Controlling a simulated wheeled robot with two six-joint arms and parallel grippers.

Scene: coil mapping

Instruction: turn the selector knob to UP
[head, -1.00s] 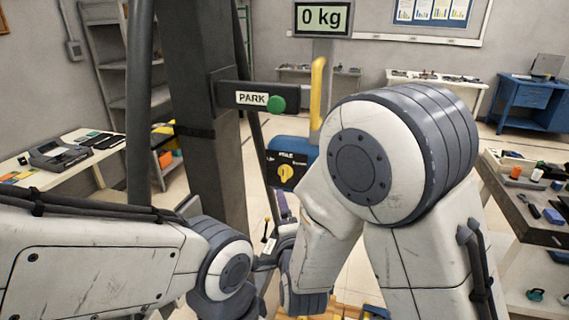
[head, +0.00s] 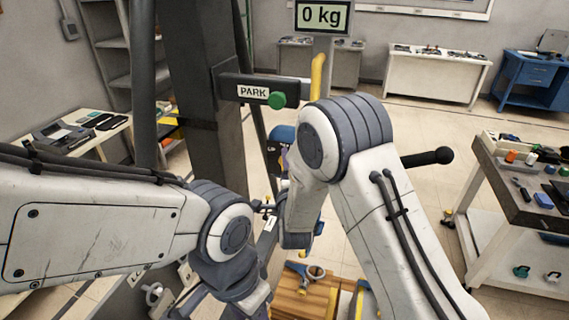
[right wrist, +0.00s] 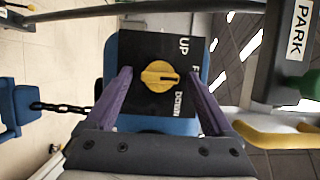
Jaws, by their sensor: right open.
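The yellow selector knob (right wrist: 160,77) sits on a black plate (right wrist: 150,47) in the right wrist view. The plate reads UP, DOWN and a label starting with F that is partly hidden by a finger. The knob's dark mark runs from its centre towards the F label. My right gripper (right wrist: 161,73) is open, with its two purple fingers on either side of the knob; I cannot tell whether they touch it. In the head view my right arm hides the knob; only the blue housing's top (head: 283,132) shows.
A PARK lever with a green button (head: 277,100) is on the dark column (head: 205,150), beside a yellow bar (head: 317,75). The display (head: 322,18) reads 0 kg. A chain (right wrist: 62,107) hangs left of the plate. A workbench (head: 500,170) stands at right.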

